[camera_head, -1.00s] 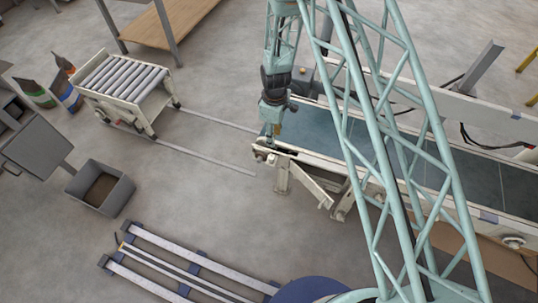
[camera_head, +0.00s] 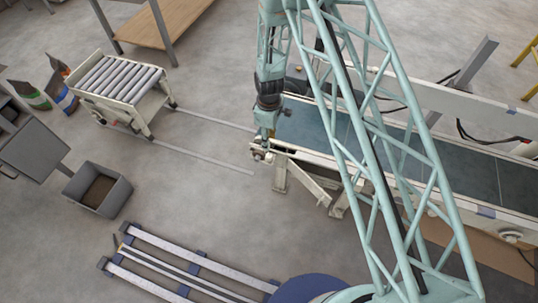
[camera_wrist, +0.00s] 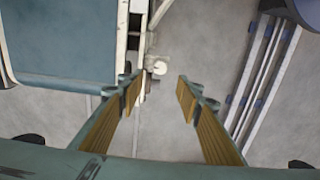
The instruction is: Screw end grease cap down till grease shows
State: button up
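The end grease cap seems to be the small pale round piece (camera_wrist: 159,68) at the end corner of the belt conveyor in the wrist view. It lies beyond my fingertips, a little left of the middle of the gap, and nothing touches it. My gripper (camera_wrist: 158,88) is open and empty, its two fingers with ribbed tan pads spread wide. In the head view my gripper (camera_head: 264,140) hangs at the conveyor's near left corner, and the cap is too small there to make out. No grease can be seen.
The belt conveyor (camera_head: 320,131) runs off to the right, with a pale frame and legs. A roller cart (camera_head: 137,112), a grey bin (camera_head: 119,197) and floor rails (camera_head: 190,262) stand apart. The floor left of the conveyor end is mostly clear.

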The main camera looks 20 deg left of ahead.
aim_at(269, 155)
jog(key=shift+f+b, duration=0.85)
jog(key=shift+f, duration=5.3)
jog(key=c, duration=0.9)
